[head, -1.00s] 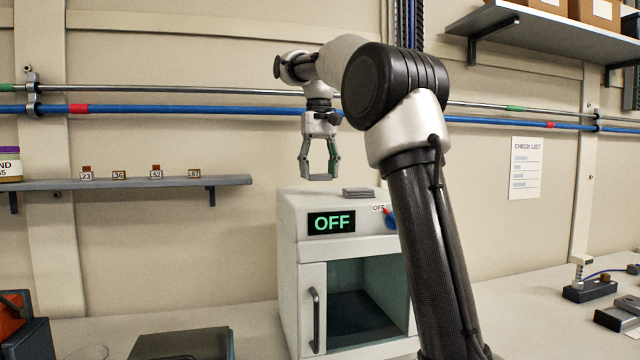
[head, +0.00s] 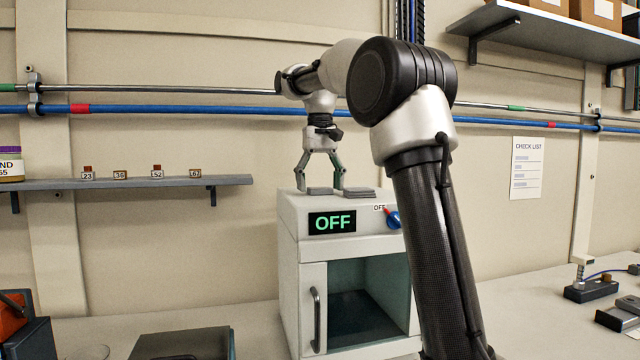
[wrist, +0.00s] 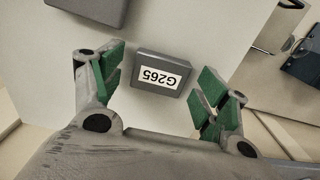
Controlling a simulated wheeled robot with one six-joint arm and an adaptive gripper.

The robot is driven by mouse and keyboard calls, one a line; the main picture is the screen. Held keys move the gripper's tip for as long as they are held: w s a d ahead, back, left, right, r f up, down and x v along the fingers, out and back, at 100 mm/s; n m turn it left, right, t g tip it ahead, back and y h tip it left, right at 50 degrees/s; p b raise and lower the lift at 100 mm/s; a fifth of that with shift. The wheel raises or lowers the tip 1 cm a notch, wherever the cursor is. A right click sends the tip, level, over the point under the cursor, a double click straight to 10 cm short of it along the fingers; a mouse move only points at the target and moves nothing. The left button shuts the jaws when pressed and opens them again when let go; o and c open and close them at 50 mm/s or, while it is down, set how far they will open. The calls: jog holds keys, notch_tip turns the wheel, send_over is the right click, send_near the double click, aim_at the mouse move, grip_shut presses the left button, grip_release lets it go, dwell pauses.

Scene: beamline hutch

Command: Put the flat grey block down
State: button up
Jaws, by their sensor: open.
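The flat grey block (head: 320,190) lies on the top of the white cabinet (head: 287,218), near its left side. In the wrist view, the block (wrist: 160,73) shows a white label reading G265, upside down, and lies flat on the pale surface. My gripper (head: 319,187) is open and low over the cabinet top, with one finger on each side of the block. In the wrist view, gaps show between the block and the green pads of my gripper (wrist: 161,88).
Another grey block or small stack (head: 359,193) lies just right on the cabinet top; a grey block (wrist: 93,8) also shows in the wrist view. The cabinet front has an OFF display (head: 332,222) and a red-and-blue knob (head: 393,218). A wall shelf (head: 130,183) holds small labelled blocks.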

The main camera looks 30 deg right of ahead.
aim_at(320, 188)
notch_tip(320, 188, up, 8)
jog(key=shift+f, duration=0.15)
dwell(0.3)
jog(key=shift+s, duration=0.1)
dwell(0.3)
